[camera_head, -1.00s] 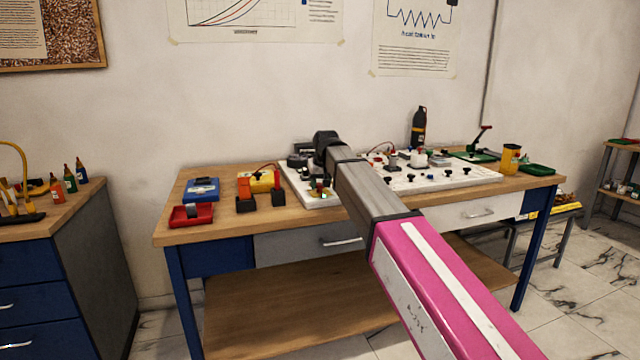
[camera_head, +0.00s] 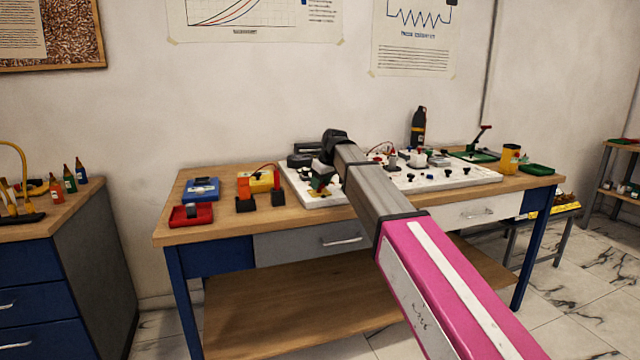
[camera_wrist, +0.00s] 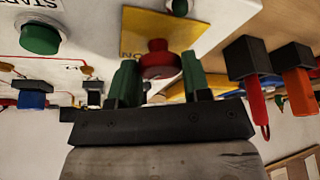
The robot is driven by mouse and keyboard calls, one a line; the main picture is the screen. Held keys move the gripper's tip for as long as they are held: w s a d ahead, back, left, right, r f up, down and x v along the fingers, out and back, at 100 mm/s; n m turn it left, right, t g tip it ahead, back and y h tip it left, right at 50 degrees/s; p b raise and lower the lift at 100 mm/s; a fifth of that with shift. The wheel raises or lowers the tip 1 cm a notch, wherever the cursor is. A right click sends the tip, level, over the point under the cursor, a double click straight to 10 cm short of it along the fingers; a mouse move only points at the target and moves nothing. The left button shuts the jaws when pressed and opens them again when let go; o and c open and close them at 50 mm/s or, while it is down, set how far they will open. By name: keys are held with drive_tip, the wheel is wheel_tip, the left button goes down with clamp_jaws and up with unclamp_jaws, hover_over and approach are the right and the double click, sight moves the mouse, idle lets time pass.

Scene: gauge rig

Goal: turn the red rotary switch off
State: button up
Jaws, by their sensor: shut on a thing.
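The red rotary switch (camera_wrist: 158,59) sits on a yellow plate (camera_wrist: 146,30) on the white panel. In the wrist view it lies between the two green fingers of my gripper (camera_wrist: 159,70), which is shut on it. The plate bears partly readable lettering, so I cannot read the switch's setting. In the head view my gripper (camera_head: 321,180) reaches down to the front left part of the white panel (camera_head: 440,183), and the switch itself is hard to make out there.
A green button (camera_wrist: 40,38) is on the same panel. In the head view a red tray (camera_head: 191,215) and a blue device (camera_head: 202,189) lie to the left on the wooden bench (camera_head: 225,228).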

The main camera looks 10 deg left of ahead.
drive_tip(key=n, duration=0.2)
drive_tip(key=n+g, duration=0.1)
drive_tip(key=n, duration=0.1)
drive_tip(key=n+g, duration=0.1)
drive_tip(key=n, duration=0.1)
drive_tip(key=shift+w+y, duration=0.25)
drive_tip(key=shift+y, duration=0.15)
drive_tip(key=n+g, duration=0.1)
drive_tip(key=n, duration=0.2)
drive_tip(key=n+g, duration=0.1)
drive_tip(key=n, duration=0.2)
drive_tip(key=shift+h, duration=0.4)
drive_tip(key=shift+n+g, duration=0.3)
drive_tip(key=o, duration=0.9)
drive_tip(key=shift+r, duration=0.1)
drive_tip(key=v, duration=1)
drive_tip(key=shift+w+d+r, duration=0.15)
drive_tip(key=shift+r, duration=0.15)
